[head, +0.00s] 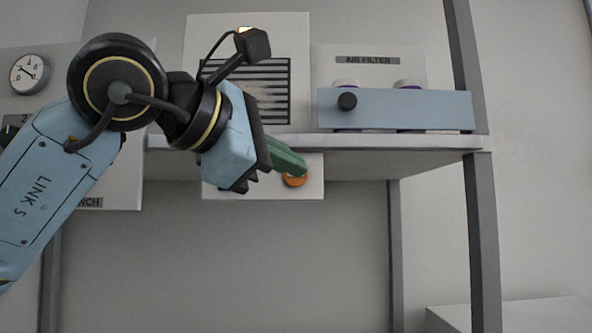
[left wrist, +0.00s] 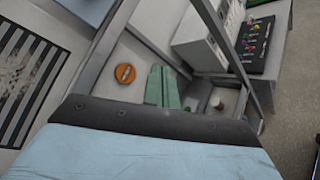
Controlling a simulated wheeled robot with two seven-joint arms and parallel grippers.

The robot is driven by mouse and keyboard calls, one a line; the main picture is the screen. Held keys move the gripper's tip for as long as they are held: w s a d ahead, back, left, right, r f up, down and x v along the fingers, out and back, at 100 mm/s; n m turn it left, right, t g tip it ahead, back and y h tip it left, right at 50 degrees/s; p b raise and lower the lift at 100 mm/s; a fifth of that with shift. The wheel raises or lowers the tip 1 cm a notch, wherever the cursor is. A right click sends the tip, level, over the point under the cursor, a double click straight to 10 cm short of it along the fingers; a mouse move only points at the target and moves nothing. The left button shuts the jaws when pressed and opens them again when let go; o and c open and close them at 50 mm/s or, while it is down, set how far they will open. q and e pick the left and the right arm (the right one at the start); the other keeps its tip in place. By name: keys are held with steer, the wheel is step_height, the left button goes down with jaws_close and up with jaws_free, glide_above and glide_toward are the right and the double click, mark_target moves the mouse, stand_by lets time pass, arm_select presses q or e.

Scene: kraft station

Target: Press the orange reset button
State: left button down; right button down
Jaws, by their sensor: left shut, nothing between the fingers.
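The orange reset button (head: 295,181) sits on a pale panel (head: 230,191) below the shelf edge. It also shows in the left wrist view (left wrist: 125,73) as a round orange cap with dark markings, left of the fingers. My left gripper (head: 303,170) has green fingers, shut and empty. In the head view its tips overlap the upper part of the button; whether they touch it cannot be told. In the left wrist view the green fingertips (left wrist: 162,70) appear beside the button, to its right. My right gripper is in neither view.
The shelf edge (head: 400,142) runs just above the button panel. A slatted vent (head: 277,92) is behind my wrist. Below the shelf is open space.

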mark_target(305, 179)
arm_select(q)
steer(key=w+p, duration=0.3)
steer(key=w, duration=0.4)
steer(key=shift+w, duration=0.1)
steer(key=shift+w, duration=0.1)
stand_by(1.9)
steer(key=shift+w+p, duration=0.3)
steer(key=shift+w, duration=0.4)
stand_by(0.8)
steer(key=shift+s, duration=0.1)
steer(key=shift+s+b, duration=0.45)
steer(key=shift+s, duration=0.25)
